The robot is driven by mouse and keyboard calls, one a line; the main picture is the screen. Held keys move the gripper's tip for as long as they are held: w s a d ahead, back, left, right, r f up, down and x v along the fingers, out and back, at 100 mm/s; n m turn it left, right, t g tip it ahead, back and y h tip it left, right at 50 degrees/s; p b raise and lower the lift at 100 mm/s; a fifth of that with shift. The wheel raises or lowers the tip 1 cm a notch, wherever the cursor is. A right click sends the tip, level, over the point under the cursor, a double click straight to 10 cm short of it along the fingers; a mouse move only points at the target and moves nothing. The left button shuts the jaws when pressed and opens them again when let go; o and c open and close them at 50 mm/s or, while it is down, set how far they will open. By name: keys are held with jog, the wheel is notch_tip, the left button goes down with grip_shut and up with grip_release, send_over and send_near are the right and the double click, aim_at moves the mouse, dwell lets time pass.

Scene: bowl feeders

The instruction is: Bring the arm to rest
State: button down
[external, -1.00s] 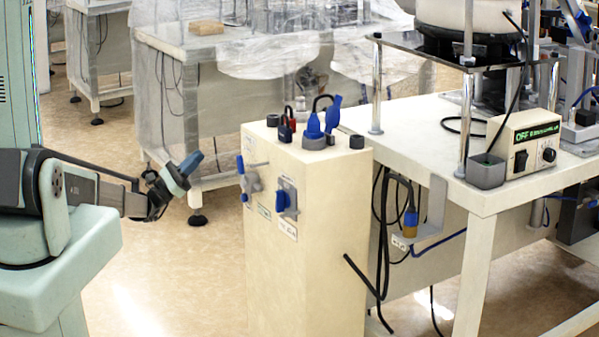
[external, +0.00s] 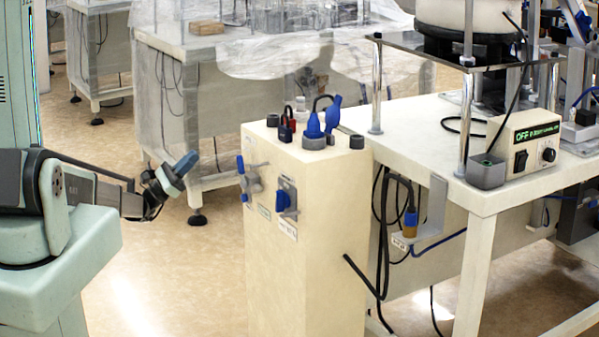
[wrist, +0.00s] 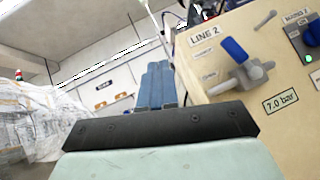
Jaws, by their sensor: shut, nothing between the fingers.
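My gripper (external: 186,162) is in the air at the left of the external view, in front of the cream cabinet (external: 305,250) and apart from it. Its blue fingers point up and to the right. In the wrist view my gripper (wrist: 158,66) shows its blue fingers side by side, shut, with nothing between them. My arm reaches out from the left edge of the external view.
The cabinet's side carries a blue-handled valve (external: 250,178) and a blue switch (external: 287,198). The valve (wrist: 240,72) is right of my fingers in the wrist view. A white workbench (external: 420,125) stands right. Floor between arm and cabinet is clear.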

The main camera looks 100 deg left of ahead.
jog(key=s+a+f+n+g+y, duration=0.3)
jog(key=s+a+f+n+g, duration=0.25)
jog(key=n+g, duration=0.75)
jog(key=s+a+f+n+g+y, duration=0.35)
jog(key=a+f+n+g, duration=0.35)
jog(key=n, duration=1.2)
jog(key=s+d+f+n+g+h, duration=0.3)
jog(key=d+f+n+h, duration=0.25)
jog(key=d+n, duration=0.3)
jog(key=s+d+f+n+g+h, duration=0.3)
jog(key=d+f+n+g+h, duration=0.15)
jog(key=d+f+n, duration=0.4)
jog(key=w+d+t+h, duration=0.1)
jog(key=w+d+h, duration=0.3)
jog(key=w+d, duration=1)
jog(key=w+d+f+m+h, duration=0.1)
jog(key=w+d+h, duration=0.3)
jog(key=w+d, duration=1)
jog(key=w+d+t+h, duration=0.1)
jog(key=w+d+h, duration=0.45)
jog(key=d, duration=1.65)
jog(key=w+d+m+g+y, duration=0.2)
jog(key=d+m, duration=0.4)
jog(key=d, duration=1.1)
jog(key=w+d+m+g+y, duration=0.2)
jog(key=d+m, duration=0.4)
jog(key=d, duration=1.1)
jog(key=shift+w+d+r+m+g+y, duration=0.2)
jog(key=shift+w+r+m+g+y, duration=0.2)
jog(key=shift+r+g+y, duration=0.1)
